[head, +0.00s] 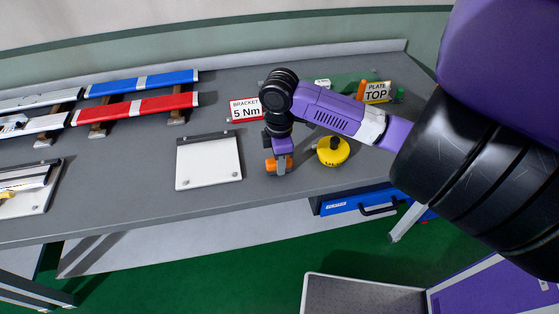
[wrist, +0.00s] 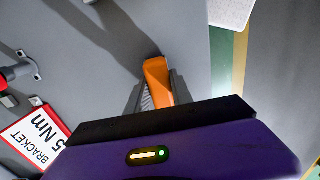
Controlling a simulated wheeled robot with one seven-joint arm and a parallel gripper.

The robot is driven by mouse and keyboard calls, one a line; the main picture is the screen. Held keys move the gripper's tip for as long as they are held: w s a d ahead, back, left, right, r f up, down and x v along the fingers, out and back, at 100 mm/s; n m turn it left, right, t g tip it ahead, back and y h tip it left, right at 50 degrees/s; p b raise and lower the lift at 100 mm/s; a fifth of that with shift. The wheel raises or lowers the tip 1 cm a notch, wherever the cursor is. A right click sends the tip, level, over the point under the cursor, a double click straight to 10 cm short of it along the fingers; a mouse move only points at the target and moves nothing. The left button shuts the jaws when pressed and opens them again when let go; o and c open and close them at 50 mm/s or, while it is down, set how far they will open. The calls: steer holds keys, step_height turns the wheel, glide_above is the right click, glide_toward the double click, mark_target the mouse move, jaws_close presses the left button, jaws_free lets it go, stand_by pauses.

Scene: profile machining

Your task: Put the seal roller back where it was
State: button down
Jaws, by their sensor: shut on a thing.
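My gripper (head: 281,168) points down over the grey bench, between the white board and the round yellow item. It is shut on an orange piece, which I take to be the seal roller (head: 270,165). In the wrist view the orange roller (wrist: 156,80) sticks out between the two grey fingers (wrist: 160,92). Its lower parts are hidden by the fingers and my gripper body. I cannot tell whether it touches the bench or hangs just above it.
The white board (head: 208,162) lies left of my gripper, the round yellow item (head: 333,151) right. Behind stand the "BRACKET 5 Nm" sign (head: 245,109) and the "PLATE TOP" sign (head: 376,92). Red (head: 135,108) and blue (head: 142,83) profiles lie on supports at left. The bench's front edge is near.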

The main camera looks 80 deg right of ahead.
steer(key=shift+f, duration=0.1)
steer(key=c, duration=1.6)
jaws_free()
steer(key=shift+f, duration=0.1)
steer(key=o, duration=0.5)
